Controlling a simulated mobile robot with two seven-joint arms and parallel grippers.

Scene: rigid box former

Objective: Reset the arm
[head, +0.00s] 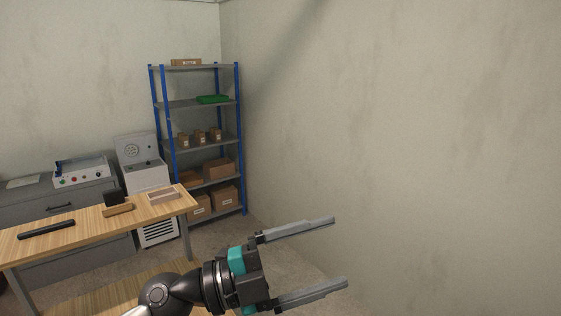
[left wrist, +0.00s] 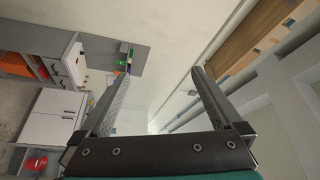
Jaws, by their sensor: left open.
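My left gripper (head: 338,252) reaches in from the bottom of the head view, its two grey fingers spread wide apart and pointing right. Nothing is between the fingers. It is to the right of the wooden table and in front of the bare wall, touching nothing that I can see. In the left wrist view the same open fingers (left wrist: 150,90) show, with a cabinet and wall beyond. My right gripper is in neither view.
A wooden table (head: 80,232) at the left bears a black bar (head: 47,229), a brown block (head: 118,210) and a light box (head: 163,195). A blue-posted shelf (head: 203,103) with boxes stands in the corner. The right wall (head: 420,130) is bare.

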